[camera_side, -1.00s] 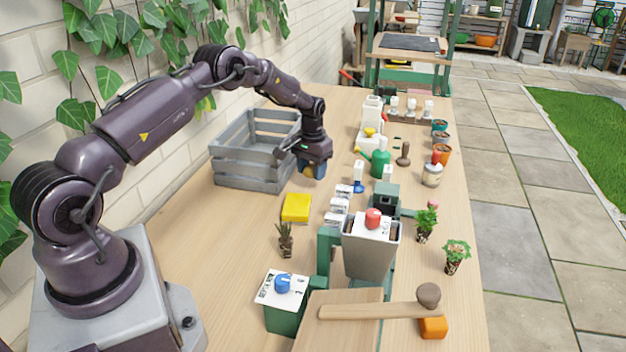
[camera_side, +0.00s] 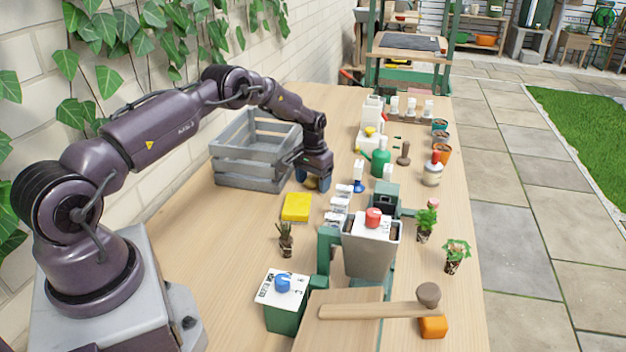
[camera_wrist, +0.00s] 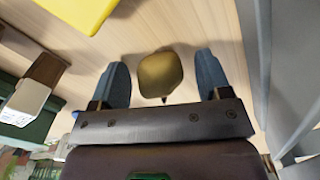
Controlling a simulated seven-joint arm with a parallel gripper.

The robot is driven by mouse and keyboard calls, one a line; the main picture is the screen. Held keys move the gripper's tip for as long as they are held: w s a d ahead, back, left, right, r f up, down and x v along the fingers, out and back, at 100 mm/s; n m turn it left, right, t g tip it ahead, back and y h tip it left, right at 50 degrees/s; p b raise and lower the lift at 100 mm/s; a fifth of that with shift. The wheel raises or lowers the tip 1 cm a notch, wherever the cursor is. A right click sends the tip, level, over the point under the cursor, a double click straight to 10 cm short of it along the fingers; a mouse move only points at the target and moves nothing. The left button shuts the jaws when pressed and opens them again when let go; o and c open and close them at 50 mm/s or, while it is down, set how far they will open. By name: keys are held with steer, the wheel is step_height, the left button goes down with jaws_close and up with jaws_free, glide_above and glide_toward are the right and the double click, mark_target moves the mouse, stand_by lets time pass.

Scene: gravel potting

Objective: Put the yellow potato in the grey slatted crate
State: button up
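The yellow potato (camera_wrist: 160,75) lies on the table between the two blue fingers of my gripper (camera_wrist: 162,82) in the wrist view, with a visible gap on each side. In the side view the potato (camera_side: 311,183) shows partly between the fingers of my gripper (camera_side: 312,180), which is low at the table. My gripper is open and not touching the potato in the wrist view. The grey slatted crate (camera_side: 250,170) stands just left of my gripper in the side view and looks empty. Its grey slats (camera_wrist: 251,60) show at the right of the wrist view.
A yellow block (camera_side: 296,207) lies near my gripper, and a small potted plant (camera_side: 286,240) stands in front of it. A white-and-blue bottle (camera_side: 358,175) and a green watering can (camera_side: 380,163) stand to the right. Bare table lies behind my gripper.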

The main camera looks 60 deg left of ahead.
steer(key=shift+r, duration=0.1)
step_height(320, 180, up, 12)
step_height(320, 180, up, 11)
steer(key=m+t, duration=0.1)
glide_above(313, 176)
steer(key=d, duration=0.6)
steer(key=s+d+r+m+t+y, duration=0.1)
steer(key=s+d+r, duration=0.6)
steer(key=d+r, duration=0.15)
steer(key=s+d+r+t, duration=0.1)
steer(key=s+d+r, duration=0.1)
steer(key=s+d, duration=0.2)
steer(key=s+d+r+m+t, duration=0.1)
steer(key=s+d+r, duration=0.2)
steer(key=s, duration=0.8)
steer(key=shift+s+d+r+m+t, duration=0.3)
steer(key=shift+d+r+t, duration=0.1)
steer(key=shift+d, duration=0.45)
steer(key=shift+o, duration=0.3)
steer(key=s+d+f+h, duration=0.1)
steer(key=s+d+f, duration=0.1)
steer(key=s, duration=0.4)
steer(key=shift+s+f+m+t, duration=0.35)
steer(key=shift+m+t, duration=0.05)
steer(key=shift+d, duration=0.1)
steer(key=shift+w, duration=0.1)
